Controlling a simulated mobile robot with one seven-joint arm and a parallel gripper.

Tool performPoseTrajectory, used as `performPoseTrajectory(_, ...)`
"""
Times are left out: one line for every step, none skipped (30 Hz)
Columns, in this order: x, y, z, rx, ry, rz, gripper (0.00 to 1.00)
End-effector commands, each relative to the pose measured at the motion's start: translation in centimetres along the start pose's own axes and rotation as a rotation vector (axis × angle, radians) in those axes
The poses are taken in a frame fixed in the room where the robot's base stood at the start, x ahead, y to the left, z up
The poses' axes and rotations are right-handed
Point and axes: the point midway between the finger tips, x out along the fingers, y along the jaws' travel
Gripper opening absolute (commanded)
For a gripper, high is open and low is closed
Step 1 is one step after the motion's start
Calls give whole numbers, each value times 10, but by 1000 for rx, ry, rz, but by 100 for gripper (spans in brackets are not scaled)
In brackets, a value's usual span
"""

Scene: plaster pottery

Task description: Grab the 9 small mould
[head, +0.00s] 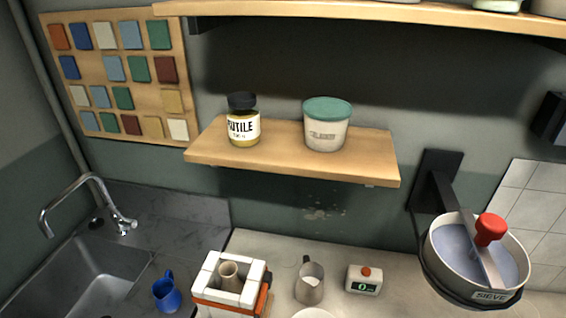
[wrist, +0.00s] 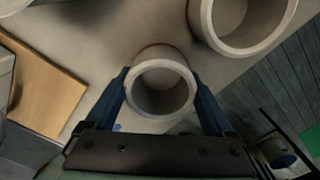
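A small, pale, round hollow mould (wrist: 161,108) stands in the middle of the wrist view, its round open mouth facing the camera. No number shows on it. My gripper (wrist: 161,72) has one blue finger along each side of this mould. The finger edges lie right at its left and right sides. I cannot tell whether they touch it or a thin gap is left. My gripper does not show in the head view, and I cannot tell this mould there.
A larger hollow round piece (wrist: 243,48) stands close up and right of the small mould. A wooden board (wrist: 48,90) lies at left. In the head view, a shelf (head: 291,150) holds a jar and a tub. A sieve (head: 475,262) juts out at right, above the counter.

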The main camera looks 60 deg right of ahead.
Motion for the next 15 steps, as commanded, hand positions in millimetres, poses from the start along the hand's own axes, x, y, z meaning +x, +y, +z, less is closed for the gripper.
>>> performPoseTrajectory(0, 0, 0, 0, 0, 1, 57)
performPoseTrajectory(0, 0, 0, 0, 0, 1, 51)
performPoseTrajectory(0, 0, 0, 0, 0, 1, 44)
performPoseTrajectory(0, 0, 0, 0, 0, 1, 39)
performPoseTrajectory(0, 0, 0, 0, 0, 1, 33)
performPoseTrajectory(0, 0, 0, 0, 0, 1, 26)
performPoseTrajectory(0, 0, 0, 0, 0, 1, 21)
performPoseTrajectory(0, 0, 0, 0, 0, 1, 16)
performPoseTrajectory(-1, 1, 0, 0, 0, 2, 16)
performPoseTrajectory(-1, 1, 0, 0, 0, 2, 16)
performPoseTrajectory(-1, 1, 0, 0, 0, 2, 16)
performPoseTrajectory(-1, 1, 0, 0, 0, 2, 16)
performPoseTrajectory(-1, 1, 0, 0, 0, 2, 16)
performPoseTrajectory(-1, 1, 0, 0, 0, 2, 16)
performPoseTrajectory(-1, 1, 0, 0, 0, 2, 16)
